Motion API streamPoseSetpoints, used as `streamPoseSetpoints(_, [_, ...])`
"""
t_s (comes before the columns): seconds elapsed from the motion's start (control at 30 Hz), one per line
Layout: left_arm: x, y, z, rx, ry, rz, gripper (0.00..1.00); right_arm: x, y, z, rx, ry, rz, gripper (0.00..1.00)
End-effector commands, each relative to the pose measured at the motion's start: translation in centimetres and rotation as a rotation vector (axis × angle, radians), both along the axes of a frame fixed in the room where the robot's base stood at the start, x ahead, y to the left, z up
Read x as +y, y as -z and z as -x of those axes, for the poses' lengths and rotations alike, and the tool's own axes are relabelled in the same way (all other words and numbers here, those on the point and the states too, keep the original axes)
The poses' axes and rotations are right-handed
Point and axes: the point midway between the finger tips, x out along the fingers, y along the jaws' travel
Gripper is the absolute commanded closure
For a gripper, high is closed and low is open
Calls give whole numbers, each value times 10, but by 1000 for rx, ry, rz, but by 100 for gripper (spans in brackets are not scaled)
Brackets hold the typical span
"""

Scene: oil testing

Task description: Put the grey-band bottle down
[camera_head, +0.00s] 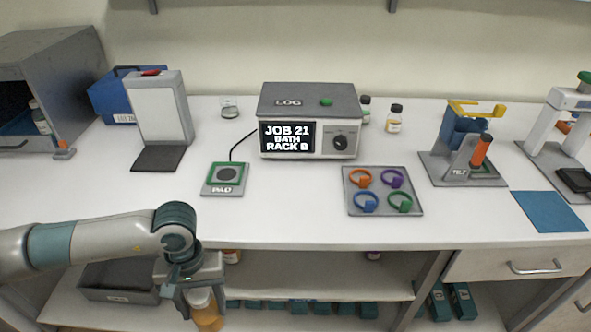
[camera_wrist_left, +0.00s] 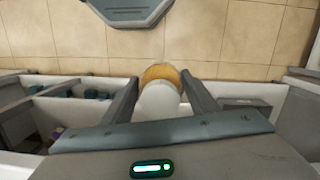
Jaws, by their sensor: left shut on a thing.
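My left gripper (camera_head: 198,300) is shut on an amber bottle (camera_head: 208,319) with a white cap, in front of the bench and below the bench-top level. In the left wrist view the bottle (camera_wrist_left: 160,73) sits between the two fingers (camera_wrist_left: 160,95), its white cap towards the camera and its amber body beyond, over the tiled floor. I cannot make out a grey band on it from here. My right gripper is not in view.
The white bench top (camera_head: 300,215) has clear room at its front. A PAD device (camera_head: 225,190), a ring tray (camera_head: 414,208) and a LOG box (camera_head: 310,100) stand on it. An open shelf (camera_head: 300,270) below holds a grey bin (camera_head: 118,294) and teal blocks.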

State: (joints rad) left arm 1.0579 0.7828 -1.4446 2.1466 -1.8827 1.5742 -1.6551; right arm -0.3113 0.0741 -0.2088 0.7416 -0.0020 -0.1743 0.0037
Motion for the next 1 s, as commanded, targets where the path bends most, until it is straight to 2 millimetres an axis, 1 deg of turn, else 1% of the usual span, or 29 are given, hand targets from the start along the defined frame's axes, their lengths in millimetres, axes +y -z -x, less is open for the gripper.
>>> streamPoseSetpoints(0.03, [3,6,5,2,35,0,87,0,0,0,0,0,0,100])
streamPoseSetpoints(0.2, [11,25,19,2,154,0,87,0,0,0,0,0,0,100])
streamPoseSetpoints(0.3, [7,23,17,-2,154,4,87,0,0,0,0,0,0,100])
streamPoseSetpoints(0.57, [4,23,16,-4,158,7,87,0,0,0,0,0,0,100])
streamPoseSetpoints(1.0, [10,23,16,-1,145,1,87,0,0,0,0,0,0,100])
